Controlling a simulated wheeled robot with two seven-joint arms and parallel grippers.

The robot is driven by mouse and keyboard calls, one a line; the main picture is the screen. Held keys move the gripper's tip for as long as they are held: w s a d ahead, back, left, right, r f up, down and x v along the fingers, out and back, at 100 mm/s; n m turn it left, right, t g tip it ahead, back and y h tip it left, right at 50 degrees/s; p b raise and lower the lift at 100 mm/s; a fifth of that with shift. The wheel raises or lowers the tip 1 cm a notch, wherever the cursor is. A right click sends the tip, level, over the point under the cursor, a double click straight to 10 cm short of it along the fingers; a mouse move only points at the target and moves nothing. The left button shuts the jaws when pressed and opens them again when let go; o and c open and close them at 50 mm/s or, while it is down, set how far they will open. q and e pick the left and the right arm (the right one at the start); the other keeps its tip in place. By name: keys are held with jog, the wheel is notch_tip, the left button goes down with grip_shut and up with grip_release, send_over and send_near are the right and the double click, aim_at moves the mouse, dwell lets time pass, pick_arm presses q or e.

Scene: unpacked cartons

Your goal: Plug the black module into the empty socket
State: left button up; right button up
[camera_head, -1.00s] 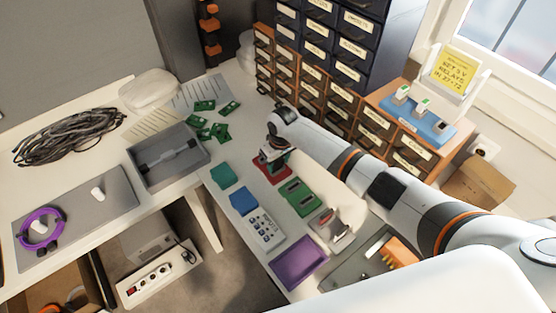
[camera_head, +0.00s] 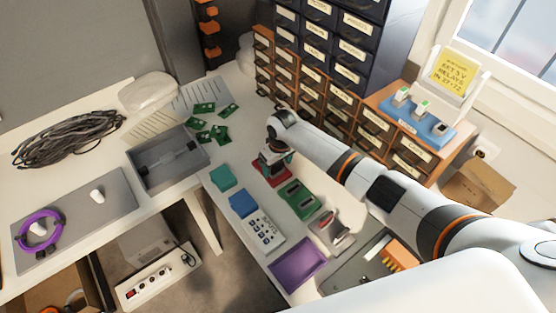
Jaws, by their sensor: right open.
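My right gripper (camera_head: 272,167) points down over a red mat (camera_head: 286,178) on the bench, with its fingers close to the mat. Its jaws are open; the tips are small and partly hidden. I cannot make out the black module clearly; the gripper and its shadow cover much of the mat. A green board (camera_head: 301,212) with dark sockets lies just in front and to the right of the mat. I cannot tell from here which socket is empty. My left gripper is out of view.
Drawer cabinets (camera_head: 340,100) stand close behind my right arm. A grey bin (camera_head: 140,175) is left.

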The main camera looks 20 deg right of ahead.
notch_tip(320, 180, up, 12)
jog(key=s, duration=0.1)
jog(key=shift+s+d, duration=0.2)
jog(key=shift+d, duration=0.05)
jog(key=shift+f, duration=0.2)
dwell(0.3)
